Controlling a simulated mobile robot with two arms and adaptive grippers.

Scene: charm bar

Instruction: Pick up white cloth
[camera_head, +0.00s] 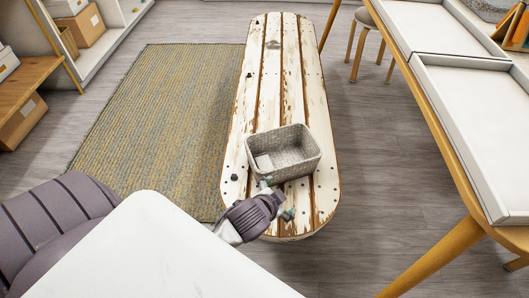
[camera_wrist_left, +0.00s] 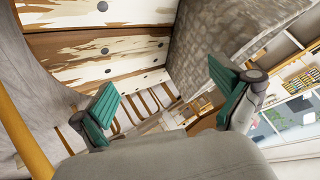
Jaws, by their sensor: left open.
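A small white patch (camera_head: 264,161) shows inside a grey woven basket (camera_head: 310,158), by its left wall. It looks like the white cloth, but it is too small to be sure. My left gripper (camera_head: 278,199) is just in front of the basket, low over the bench, open with nothing between its fingers. In the left wrist view its teal fingertips (camera_wrist_left: 166,98) are spread wide, and the basket's outer wall (camera_wrist_left: 215,45) is close beyond them. No cloth shows in that view. My right gripper is not in view.
The basket stands on a long weathered white plank bench (camera_head: 285,75) with rounded ends. A striped rug (camera_head: 150,110) lies left of the bench. A table with white trays (camera_head: 470,120) stands at the right, and a stool (camera_head: 368,18) at the back. Shelves with boxes (camera_head: 80,25) are at upper left.

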